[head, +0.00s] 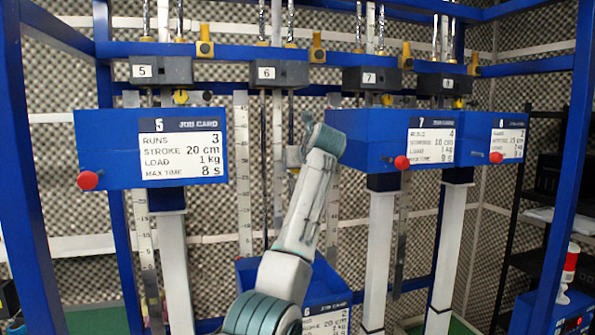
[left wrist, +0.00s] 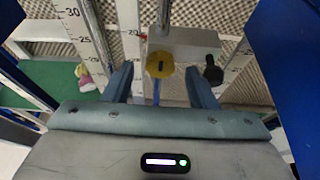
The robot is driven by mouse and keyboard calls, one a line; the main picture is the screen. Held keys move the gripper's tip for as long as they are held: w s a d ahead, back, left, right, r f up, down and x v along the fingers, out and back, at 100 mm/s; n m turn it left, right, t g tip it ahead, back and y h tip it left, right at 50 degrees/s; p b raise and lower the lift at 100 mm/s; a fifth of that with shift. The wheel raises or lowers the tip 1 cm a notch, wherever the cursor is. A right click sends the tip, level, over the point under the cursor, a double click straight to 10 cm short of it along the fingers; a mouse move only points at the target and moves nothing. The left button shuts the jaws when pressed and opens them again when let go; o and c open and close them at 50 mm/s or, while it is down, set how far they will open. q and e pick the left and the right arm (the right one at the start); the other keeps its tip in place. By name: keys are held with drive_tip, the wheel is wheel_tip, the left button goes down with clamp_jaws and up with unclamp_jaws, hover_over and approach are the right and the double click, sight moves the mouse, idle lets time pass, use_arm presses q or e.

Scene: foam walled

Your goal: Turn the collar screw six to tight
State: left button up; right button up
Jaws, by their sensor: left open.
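The collar screw six is a yellow round knob with a dark slot (left wrist: 160,65), on the front of a grey collar block (left wrist: 188,42) in the left wrist view. My left gripper (left wrist: 159,76) is open, with one finger on each side of the knob and gaps visible between. I cannot tell how deep the fingers reach. In the head view my left arm rises from the bottom middle to station six, below the block marked 6 (head: 279,74). The arm hides the screw and most of the collar there. My right gripper is not in view.
Blue weight boxes with job cards stand left (head: 100,150) and right (head: 370,150) of my arm; box six (head: 250,270) hangs low behind it. A black knob (left wrist: 213,73) sits right of the yellow one. Rulers and rods run vertically near the collar.

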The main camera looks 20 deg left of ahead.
use_arm(q)
drive_tip(key=b+v, duration=0.4)
drive_tip(key=v, duration=0.5)
drive_tip(key=shift+d+b, duration=0.25)
drive_tip(key=shift+b, duration=0.15)
drive_tip(key=shift+s+f, duration=0.1)
